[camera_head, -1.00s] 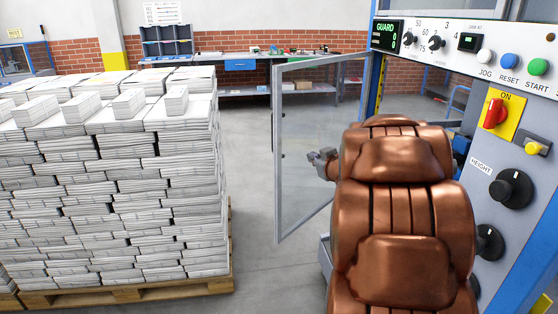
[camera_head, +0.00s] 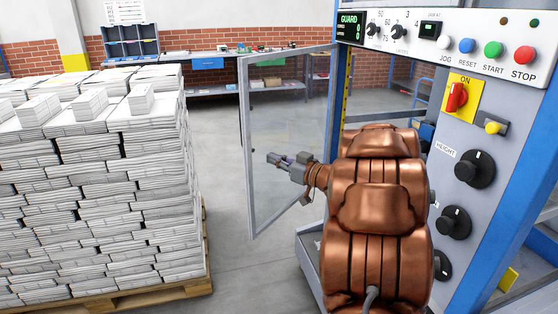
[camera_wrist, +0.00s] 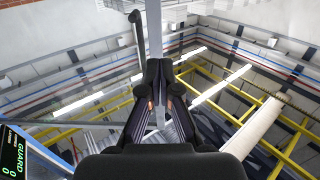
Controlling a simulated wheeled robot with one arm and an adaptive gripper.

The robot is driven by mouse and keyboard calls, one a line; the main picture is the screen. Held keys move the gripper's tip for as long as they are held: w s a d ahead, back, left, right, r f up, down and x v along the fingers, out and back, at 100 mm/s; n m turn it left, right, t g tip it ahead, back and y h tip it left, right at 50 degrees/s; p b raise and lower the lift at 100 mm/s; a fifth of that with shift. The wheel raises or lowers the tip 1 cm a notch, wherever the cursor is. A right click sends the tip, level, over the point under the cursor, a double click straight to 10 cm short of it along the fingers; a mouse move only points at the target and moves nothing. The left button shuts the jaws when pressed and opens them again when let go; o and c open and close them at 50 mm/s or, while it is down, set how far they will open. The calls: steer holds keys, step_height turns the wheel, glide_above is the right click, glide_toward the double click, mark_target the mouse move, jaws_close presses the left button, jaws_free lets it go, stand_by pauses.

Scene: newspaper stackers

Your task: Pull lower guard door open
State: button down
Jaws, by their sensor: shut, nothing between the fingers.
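The guard door (camera_head: 246,150) is a clear panel in a grey frame. It stands swung out from the machine, its free edge toward the newspaper stack. My gripper (camera_head: 271,158) is shut and empty, in front of the panel in the head view, pointing left toward that free edge. I cannot tell whether it touches the door. In the wrist view the closed fingers (camera_wrist: 160,66) point up at a grey frame bar (camera_wrist: 154,20), with a dark bent handle-like part (camera_wrist: 138,28) just left of them. My copper arm hides the lower hinge side of the door.
A tall newspaper stack (camera_head: 95,200) on a wooden pallet (camera_head: 150,296) stands left, with a floor gap before the door. The control panel (camera_head: 480,110) with knobs and buttons is close on the right. A workbench (camera_head: 225,87) stands at the back.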

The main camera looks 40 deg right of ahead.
mark_target(246, 148)
steer(key=p+x, duration=0.1)
steer(key=x, duration=0.9)
steer(key=shift+w, duration=0.15)
steer(key=shift+w+a, duration=0.1)
steer(key=shift+w, duration=0.05)
